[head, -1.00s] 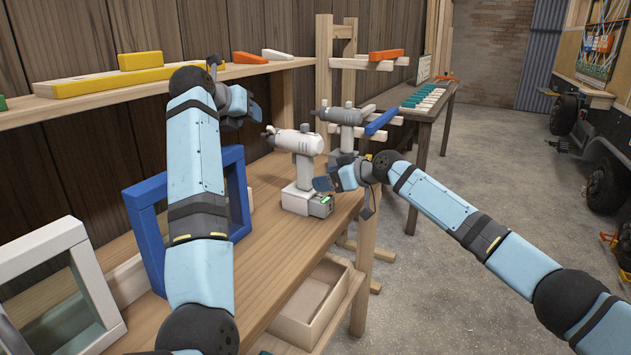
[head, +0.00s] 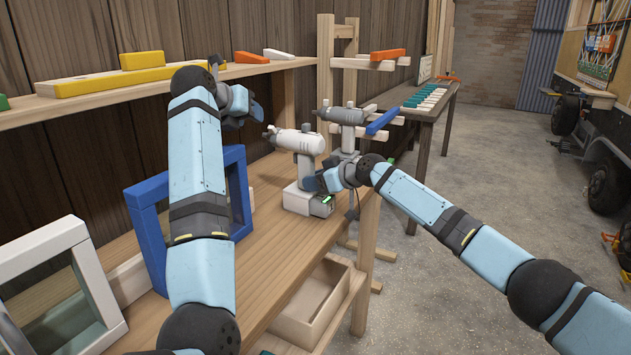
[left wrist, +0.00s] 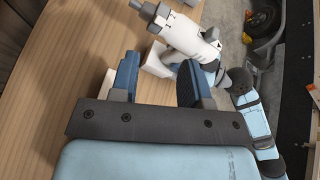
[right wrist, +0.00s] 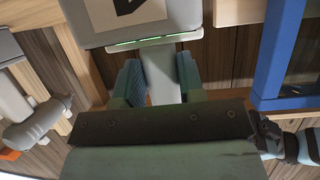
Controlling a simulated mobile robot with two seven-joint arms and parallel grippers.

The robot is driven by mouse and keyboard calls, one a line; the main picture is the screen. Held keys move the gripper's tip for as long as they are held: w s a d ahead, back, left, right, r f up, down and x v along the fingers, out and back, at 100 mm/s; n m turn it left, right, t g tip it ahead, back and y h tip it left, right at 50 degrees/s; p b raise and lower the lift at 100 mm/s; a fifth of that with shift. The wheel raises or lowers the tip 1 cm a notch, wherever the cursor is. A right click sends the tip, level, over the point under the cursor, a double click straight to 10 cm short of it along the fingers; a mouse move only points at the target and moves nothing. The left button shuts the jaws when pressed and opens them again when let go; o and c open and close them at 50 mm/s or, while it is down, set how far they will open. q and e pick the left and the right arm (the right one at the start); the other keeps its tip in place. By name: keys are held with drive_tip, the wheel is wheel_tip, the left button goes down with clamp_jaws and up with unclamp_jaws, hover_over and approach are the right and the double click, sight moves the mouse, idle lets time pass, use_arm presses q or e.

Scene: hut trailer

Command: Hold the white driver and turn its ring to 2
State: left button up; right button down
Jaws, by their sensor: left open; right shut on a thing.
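The white driver (head: 297,141) stands upright on its battery base on the bench, nose to the left. My right gripper (head: 318,181) is shut on its handle just above the base. The right wrist view shows the handle (right wrist: 166,85) between the fingers and the base (right wrist: 150,22) upside down. My left gripper (head: 245,108) is open and empty, to the left of the driver's nose. In the left wrist view the driver's body (left wrist: 188,35) lies beyond the open fingers (left wrist: 158,82). The grey ring (left wrist: 160,14) is near the nose; its numbers are too small to read.
A grey driver (head: 343,116) stands just behind the white one. A blue frame (head: 146,232) and a white frame (head: 92,292) stand on the bench at left. A shelf (head: 60,112) with coloured blocks is above. An open wooden box (head: 330,312) sits below the bench.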

use_arm(q)
drive_tip(key=shift+c, duration=0.4)
drive_tip(key=m+y, duration=0.4)
drive_tip(key=m, duration=2.4)
approach(271, 127)
drive_tip(key=s+d+r, duration=0.2)
drive_tip(key=d+r, duration=0.1)
drive_tip(key=d, duration=0.1)
drive_tip(key=d+m+y, duration=0.2)
drive_tip(key=m+y, duration=0.1)
drive_tip(key=m, duration=1.1)
drive_tip(key=w+a+f+m+y, duration=0.1)
drive_tip(key=w+f+m, duration=0.2)
drive_tip(key=m, duration=0.1)
drive_tip(key=w+a+f+m+y, duration=0.1)
drive_tip(key=w+a+f+m, duration=0.1)
drive_tip(key=w+m, duration=0.1)
drive_tip(key=w+a+f+m+y, duration=0.1)
drive_tip(key=w+f+m, duration=0.2)
drive_tip(key=m, duration=0.3)
drive_tip(key=shift+w+a+f, duration=0.3)
drive_tip(key=shift+a+f, duration=0.05)
drive_tip(key=shift+a, duration=0.05)
